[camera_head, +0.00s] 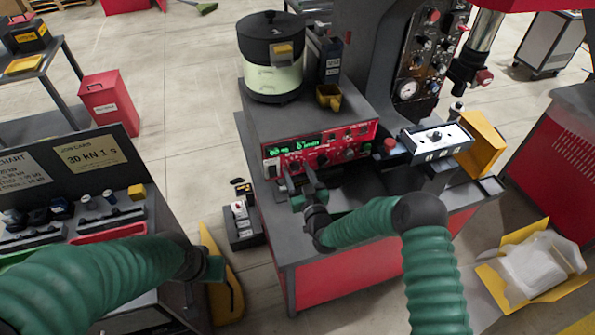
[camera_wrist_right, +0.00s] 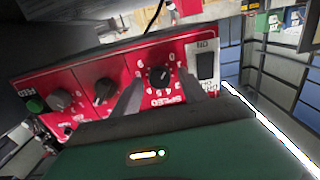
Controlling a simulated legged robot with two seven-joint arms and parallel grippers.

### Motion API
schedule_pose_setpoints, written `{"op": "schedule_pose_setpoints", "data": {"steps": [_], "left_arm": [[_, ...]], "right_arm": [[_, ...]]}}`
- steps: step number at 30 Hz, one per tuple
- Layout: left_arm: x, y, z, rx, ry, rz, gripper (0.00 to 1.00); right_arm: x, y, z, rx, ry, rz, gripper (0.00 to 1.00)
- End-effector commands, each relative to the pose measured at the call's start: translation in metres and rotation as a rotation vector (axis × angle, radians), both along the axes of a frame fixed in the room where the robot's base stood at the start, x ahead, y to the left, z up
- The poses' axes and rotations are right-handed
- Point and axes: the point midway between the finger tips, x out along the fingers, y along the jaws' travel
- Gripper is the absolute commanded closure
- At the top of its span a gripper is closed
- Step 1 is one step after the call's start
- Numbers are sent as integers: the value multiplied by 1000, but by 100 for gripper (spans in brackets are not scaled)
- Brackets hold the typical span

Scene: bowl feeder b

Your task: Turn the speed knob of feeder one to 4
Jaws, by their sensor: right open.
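The red control panel (camera_head: 330,143) with a green lit display is on the front of the feeder, below the pot-shaped bowl (camera_head: 272,75). In the right wrist view the panel appears upside down, and the black speed knob (camera_wrist_right: 159,75) has a white mark and printed numbers around it. My right gripper (camera_head: 301,172) is open in front of the panel's left part. In the right wrist view its two fingers (camera_wrist_right: 161,88) stand either side of the speed knob; I cannot tell whether they touch it. My left gripper (camera_head: 212,268) is low at the left, its fingers unclear.
A white-topped control box (camera_head: 436,139) and yellow plate (camera_head: 483,146) are at right. A bench (camera_head: 80,165) is at left.

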Motion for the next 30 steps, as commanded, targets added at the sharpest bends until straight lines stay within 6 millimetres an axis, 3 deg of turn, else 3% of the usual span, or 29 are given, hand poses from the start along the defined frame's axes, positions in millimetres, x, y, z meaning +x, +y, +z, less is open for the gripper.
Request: {"op": "schedule_pose_setpoints", "data": {"steps": [7,18,30], "left_arm": [[0,0,0,0,0,0,64],[0,0,0,0,0,0,64],[0,0,-4,0,0,0,64]], "right_arm": [[1,1,0,0,0,0,50],[1,0,0,0,0,0,99],[1,0,-1,34,10,0,100]]}}
